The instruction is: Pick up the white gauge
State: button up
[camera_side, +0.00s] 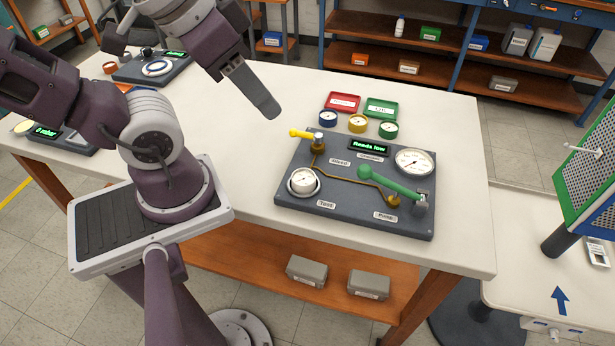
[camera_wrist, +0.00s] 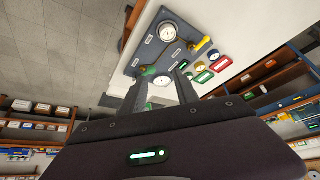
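A white gauge (camera_side: 302,181) with a round dial sits in a ring at the front left of the dark test panel (camera_side: 300,212). In the wrist view the white gauge (camera_wrist: 167,32) shows near the top. A larger white-faced gauge (camera_side: 415,161) is mounted at the panel's back right. My gripper (camera_side: 192,80) is above the table, left of and behind the panel in the side view. Its fingers are spread apart. In the wrist view my gripper (camera_wrist: 160,80) shows a gap between the fingers with nothing held.
The panel carries a yellow lever (camera_side: 301,134), a green lever (camera_side: 388,184) and a display (camera_side: 370,145) reading "Reads low". Blue (camera_side: 327,118), yellow (camera_side: 357,124) and green (camera_side: 388,130) gauges stand behind it, before red (camera_side: 342,102) and green (camera_side: 381,108) trays. Bare tabletop lies left of the panel.

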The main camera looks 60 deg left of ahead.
dwell(0.4)
jog(key=o, duration=0.7)
